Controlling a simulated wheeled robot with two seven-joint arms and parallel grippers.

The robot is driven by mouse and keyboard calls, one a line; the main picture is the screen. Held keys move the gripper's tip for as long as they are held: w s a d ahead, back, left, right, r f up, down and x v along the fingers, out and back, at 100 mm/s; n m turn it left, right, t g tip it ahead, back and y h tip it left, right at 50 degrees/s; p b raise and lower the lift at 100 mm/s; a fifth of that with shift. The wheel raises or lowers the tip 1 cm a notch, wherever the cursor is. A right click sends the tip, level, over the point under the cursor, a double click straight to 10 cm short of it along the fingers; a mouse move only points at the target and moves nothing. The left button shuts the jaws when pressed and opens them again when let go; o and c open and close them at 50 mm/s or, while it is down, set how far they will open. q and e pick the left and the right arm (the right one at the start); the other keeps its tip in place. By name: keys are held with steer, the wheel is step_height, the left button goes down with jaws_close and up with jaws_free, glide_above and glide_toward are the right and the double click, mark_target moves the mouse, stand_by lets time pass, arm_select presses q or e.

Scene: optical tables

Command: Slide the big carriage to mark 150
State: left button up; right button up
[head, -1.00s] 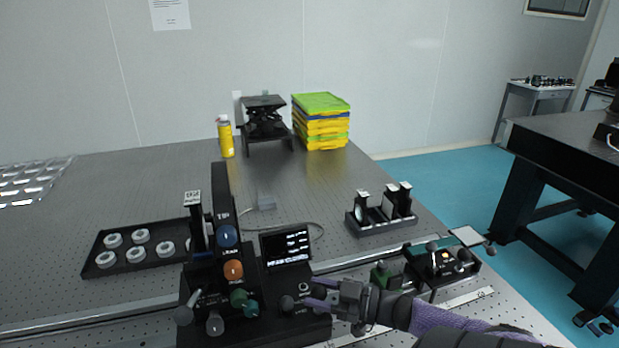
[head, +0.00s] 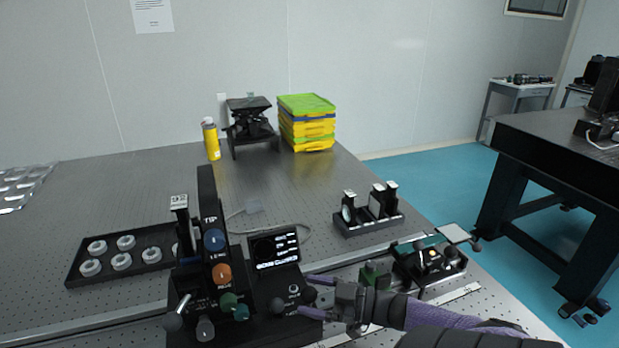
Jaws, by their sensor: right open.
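The big carriage (head: 222,302) is a black block with a tall post and a small lit screen, standing across the rail (head: 85,326) in the front middle. It carries blue, orange, green, grey and black knobs. My right gripper (head: 308,296) comes in from the right, with its two purple fingers spread at the carriage's right side. A dark round knob (head: 309,295) lies between the fingers, and I see no clear grip on it. A ruler strip (head: 462,298) runs along the rail at lower right; its numbers are too small to read. My left gripper is not in view.
A smaller green and black carriage (head: 375,275) sits right of the big one, near a black tray of parts (head: 428,262). A holder with optics (head: 368,222) stands behind. A tray of white rings (head: 78,270) lies left. The table's middle is mostly clear.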

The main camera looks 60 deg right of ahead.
steer(key=v, duration=0.9)
